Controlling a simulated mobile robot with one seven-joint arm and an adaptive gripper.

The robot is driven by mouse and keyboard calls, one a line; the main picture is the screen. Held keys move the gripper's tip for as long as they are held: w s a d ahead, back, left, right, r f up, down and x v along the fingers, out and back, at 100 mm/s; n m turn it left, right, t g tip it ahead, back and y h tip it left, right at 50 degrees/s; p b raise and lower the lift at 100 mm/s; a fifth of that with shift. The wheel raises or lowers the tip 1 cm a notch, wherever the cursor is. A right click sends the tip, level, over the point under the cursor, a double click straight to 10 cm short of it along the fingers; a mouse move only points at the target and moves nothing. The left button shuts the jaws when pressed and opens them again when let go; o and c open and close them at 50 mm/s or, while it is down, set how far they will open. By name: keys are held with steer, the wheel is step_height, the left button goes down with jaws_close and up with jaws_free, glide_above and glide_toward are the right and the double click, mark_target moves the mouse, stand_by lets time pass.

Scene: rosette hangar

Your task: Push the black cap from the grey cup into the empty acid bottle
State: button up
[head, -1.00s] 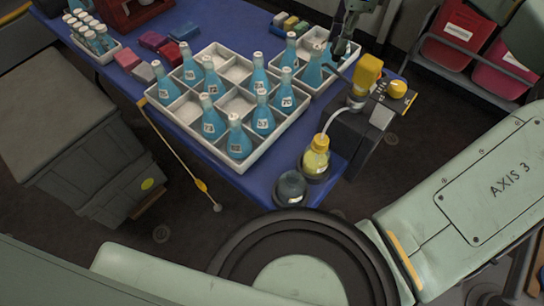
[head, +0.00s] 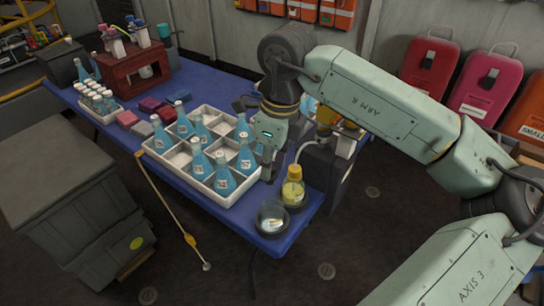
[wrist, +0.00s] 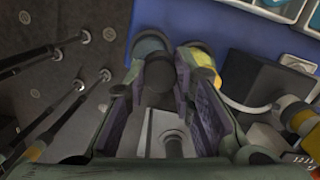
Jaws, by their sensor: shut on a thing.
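My gripper (head: 268,170) points down over the near part of the blue table, left of the yellow-capped bottle (head: 293,187). In the wrist view, its purple-padded fingers (wrist: 160,82) are shut on a small dark round piece, which looks like the black cap (wrist: 158,72). A dark, rounded glassy vessel (head: 272,218) stands at the table's near corner. It may be the empty acid bottle. In the wrist view it shows just beyond the cap (wrist: 150,46); whether they touch, I cannot tell. I cannot make out the grey cup for sure.
A white divided crate (head: 213,193) with several blue flasks stands left of my gripper. A pump with a hose (head: 322,160) stands to the right, partly behind my arm. A dark bin (head: 60,190) and a thin pole (head: 172,215) are off the table at left.

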mark_target(273, 180)
steer(key=shift+s+d+f+m+b, duration=0.25)
steer(key=shift+s+f+m+b, duration=0.05)
steer(key=shift+s+f+m, duration=0.9)
steer(key=shift+w+f+b, duration=0.1)
steer(key=shift+f+b, duration=0.4)
steer(key=shift+b, duration=0.35)
stand_by(0.4)
steer(key=shift+f+b, duration=0.65)
steer(key=shift+b, duration=0.2)
steer(key=shift+f+b, duration=0.5)
steer(key=shift+b, duration=0.3)
steer(key=o, duration=0.8)
steer(key=shift+o, duration=0.6)
